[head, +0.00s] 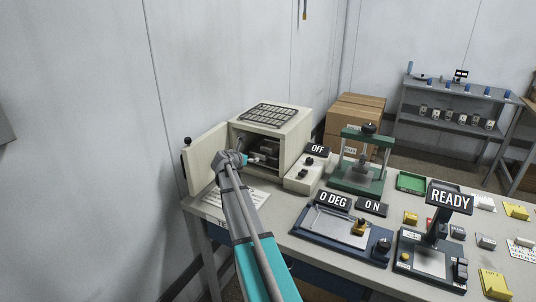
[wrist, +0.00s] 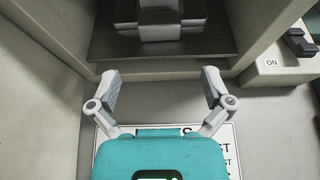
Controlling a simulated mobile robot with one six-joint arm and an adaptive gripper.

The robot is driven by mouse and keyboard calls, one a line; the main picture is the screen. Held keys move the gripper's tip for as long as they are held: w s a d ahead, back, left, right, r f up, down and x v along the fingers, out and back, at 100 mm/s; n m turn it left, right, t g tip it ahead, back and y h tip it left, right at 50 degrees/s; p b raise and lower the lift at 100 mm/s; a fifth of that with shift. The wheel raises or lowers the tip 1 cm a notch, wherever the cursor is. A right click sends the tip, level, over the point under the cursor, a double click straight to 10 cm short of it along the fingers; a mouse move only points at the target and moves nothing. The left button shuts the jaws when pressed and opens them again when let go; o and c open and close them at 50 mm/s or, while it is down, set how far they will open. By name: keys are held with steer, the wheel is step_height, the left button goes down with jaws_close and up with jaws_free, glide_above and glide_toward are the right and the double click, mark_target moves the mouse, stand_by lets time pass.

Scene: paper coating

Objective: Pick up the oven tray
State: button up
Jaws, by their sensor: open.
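The oven (head: 285,130) is a cream box on the bench with its door (head: 207,157) swung open to the left. Inside it, a grey metal piece with a tab at its front, which looks like the oven tray (wrist: 186,22), sits on a dark floor at the top of the wrist view. Its back part is cut off by the frame. My gripper (wrist: 160,80) is open and empty, with its fingers spread on either side of the tab's line. The fingers are at the oven's mouth, short of the tray. In the head view my gripper (head: 262,158) partly hides the opening.
The oven's side walls flank the opening closely. A control box (head: 306,176) marked OFF stands right of the oven, beside a green press (head: 357,178). A printed sheet (head: 234,203) lies below my arm. A coating device (head: 340,232) stands at the front.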

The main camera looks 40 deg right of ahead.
mark_target(259, 155)
steer(key=shift+b+x, duration=0.95)
steer(key=shift+x, duration=2.1)
steer(key=b+x, duration=0.2)
steer(key=x, duration=0.2)
steer(key=shift+w+f, duration=0.15)
steer(key=shift+f, duration=0.15)
steer(key=shift+w+d, duration=0.15)
steer(key=shift+d, duration=0.3)
steer(key=c, duration=1)
steer(key=shift+c, duration=0.2)
steer(key=shift+a, duration=0.15)
